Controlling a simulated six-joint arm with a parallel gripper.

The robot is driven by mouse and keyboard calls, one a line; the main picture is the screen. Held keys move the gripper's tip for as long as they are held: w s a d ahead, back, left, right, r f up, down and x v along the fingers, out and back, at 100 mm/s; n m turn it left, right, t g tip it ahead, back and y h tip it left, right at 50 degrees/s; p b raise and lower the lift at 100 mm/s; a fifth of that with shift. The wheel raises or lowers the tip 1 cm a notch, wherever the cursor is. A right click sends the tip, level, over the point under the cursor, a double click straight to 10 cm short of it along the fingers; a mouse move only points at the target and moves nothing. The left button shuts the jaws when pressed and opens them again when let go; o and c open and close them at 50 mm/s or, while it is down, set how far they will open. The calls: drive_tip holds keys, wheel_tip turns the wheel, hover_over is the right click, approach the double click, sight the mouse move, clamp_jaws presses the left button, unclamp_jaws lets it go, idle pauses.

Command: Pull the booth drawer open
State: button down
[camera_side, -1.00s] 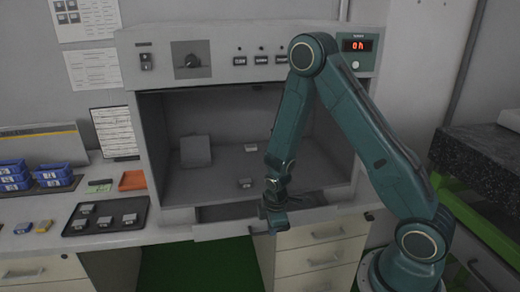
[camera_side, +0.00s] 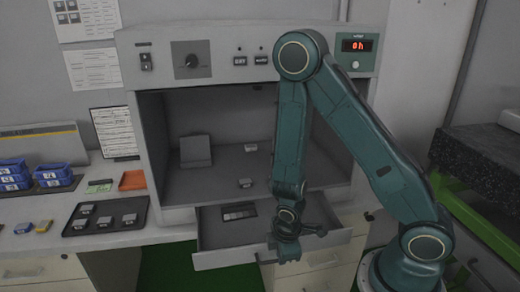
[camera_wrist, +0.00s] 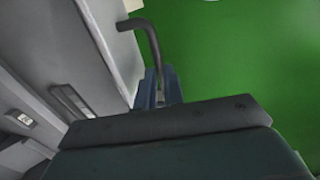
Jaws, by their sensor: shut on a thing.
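The booth drawer (camera_side: 222,259) is a grey shallow drawer under the booth, standing clearly out from it in the side view. Its inside shows, with a small dark and grey item (camera_side: 239,212) lying toward the back. My gripper (camera_side: 284,254) is at the drawer's front edge, pointing down, and my arm hides part of the drawer's right side. In the wrist view my blue fingers (camera_wrist: 160,90) are shut on the dark bent drawer handle (camera_wrist: 152,38), beside the pale drawer front (camera_wrist: 108,40).
The grey booth (camera_side: 180,115) holds a few small blocks and a tilted plate (camera_side: 195,151). A dark tray (camera_side: 78,229) with small parts and blue bins (camera_side: 55,175) stand on the left bench. Cabinet drawers (camera_side: 315,278) lie below right. Green floor (camera_wrist: 240,70) is clear.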

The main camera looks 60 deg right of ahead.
drive_tip(key=c, duration=1.5)
unclamp_jaws()
drive_tip(key=shift+r, duration=0.15)
drive_tip(key=shift+w+r, duration=0.1)
drive_tip(key=shift+r, duration=1.95)
wheel_tip(320, 180, up, 16)
drive_tip(key=shift+f, duration=0.15)
